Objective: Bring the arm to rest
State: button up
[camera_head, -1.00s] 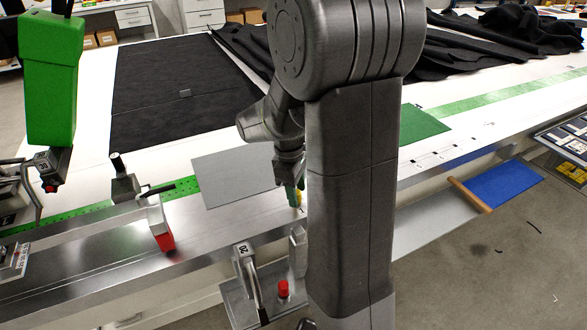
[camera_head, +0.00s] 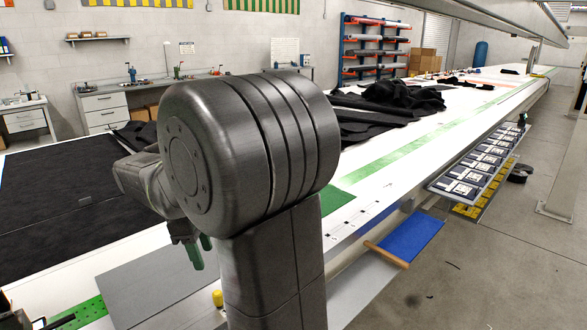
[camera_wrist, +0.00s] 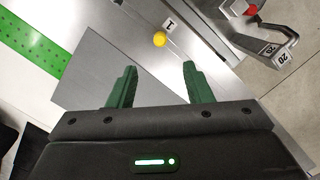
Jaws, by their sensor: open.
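My gripper (camera_wrist: 155,85) is open and empty in the wrist view, its two green fingers spread wide. It hangs above a plain grey plate on the table; the yellow knob (camera_wrist: 160,39) lies beyond the fingertips. In the head view my gripper (camera_head: 198,250) shows only partly beside my arm, its green fingers pointing down over the grey plate (camera_head: 150,275). My large dark arm joint fills the middle of that view and hides part of the table behind it.
Dark cloth (camera_head: 70,215) covers the table's left, and crumpled black cloth (camera_head: 400,97) lies farther back. A clamp handle (camera_wrist: 270,38) stands at the wrist view's upper right. A blue board (camera_head: 412,237) and a tray rack (camera_head: 478,172) flank the table's right edge. Open floor lies right.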

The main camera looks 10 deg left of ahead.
jog(key=f, duration=0.4)
jog(key=d+f, duration=0.1)
jog(key=f, duration=0.8)
jog(key=shift+d+f+b, duration=0.3)
jog(key=shift+d+f, duration=0.1)
jog(key=shift+r, duration=0.3)
jog(key=shift+f, duration=0.1)
notch_tip(320, 180, up, 13)
jog(key=a, duration=0.2)
jog(key=f, duration=0.4)
jog(key=d+f, duration=0.1)
jog(key=f, duration=0.3)
jog(key=d+f, duration=0.1)
jog(key=f, duration=0.3)
jog(key=shift+f, duration=0.4)
jog(key=shift+w+r+p, duration=0.1)
jog(key=shift+r+p, duration=0.2)
jog(key=shift+p, duration=0.15)
jog(key=shift+r+p, duration=1.4)
jog(key=shift+r, duration=0.95)
jog(key=shift+f, duration=0.1)
